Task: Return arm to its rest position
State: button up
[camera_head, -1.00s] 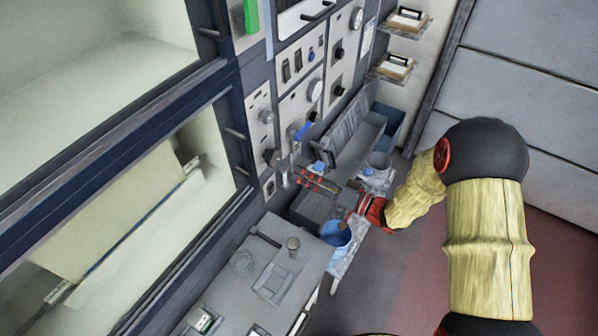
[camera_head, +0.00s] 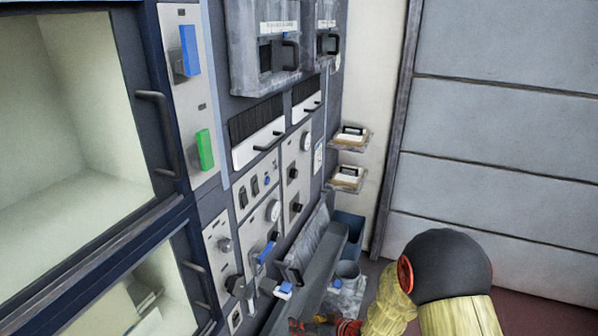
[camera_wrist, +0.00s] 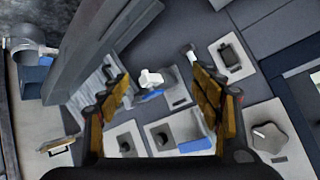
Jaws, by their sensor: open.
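My arm, in a yellowish sleeve with a black rounded joint, is at the lower right of the head view. It reaches left toward the base of the control panel (camera_head: 262,215). My gripper (camera_head: 322,326) shows only in part there, as red and dark pieces at the bottom edge. In the wrist view my gripper (camera_wrist: 165,100) has its two orange-brown fingers spread apart, with nothing held between them. Beyond the gap are the panel's knobs and a white-and-blue lever (camera_wrist: 150,82); the distance to them is hard to judge.
A grey trough (camera_head: 318,262) and grey bucket (camera_head: 348,270) are close to my gripper. A dark blue bin (camera_head: 350,228) is behind them. Two small shelves (camera_head: 346,180) hang on the back wall. Chamber openings (camera_head: 75,120) line the left. Grey wall panels (camera_head: 510,120) stand at right.

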jog(key=s+d+r+m+g+h+b, duration=0.1)
jog(key=s+d+h+b, duration=0.2)
jog(key=d, duration=0.5)
jog(key=s+d+r+g+h+b, duration=0.15)
jog(key=s+d+h, duration=0.3)
jog(key=d, duration=0.45)
jog(key=s+r+m+b, duration=0.1)
jog(key=s+r+b, duration=0.5)
jog(key=s, duration=0.4)
jog(key=s+r+m+b, duration=0.2)
jog(key=s+r+b, duration=0.4)
jog(key=s, duration=0.5)
jog(key=shift+s+a+r+t+b, duration=0.25)
jog(key=shift+r+t+b, duration=0.1)
jog(key=shift+r, duration=0.4)
jog(key=shift+c, duration=0.4)
